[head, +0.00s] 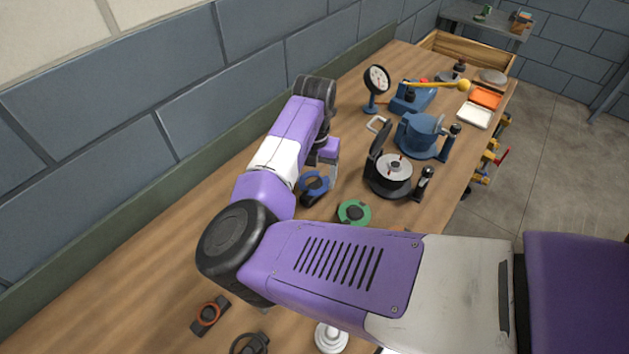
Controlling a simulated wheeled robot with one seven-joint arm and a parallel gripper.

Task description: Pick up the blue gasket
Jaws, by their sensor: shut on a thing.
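The blue gasket (314,181) is a blue ring around a dark centre, at a dark holder (309,199) on the workbench, just below my wrist in the picture. My gripper (328,176) points down at the right edge of the gasket and is shut on it. One grey finger shows; the other is hidden. I cannot tell whether the gasket touches the holder or is lifted off it.
A green ring (354,213) lies nearby, and an orange ring (208,314) sits on a dark holder at lower left. The wall runs along the left.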

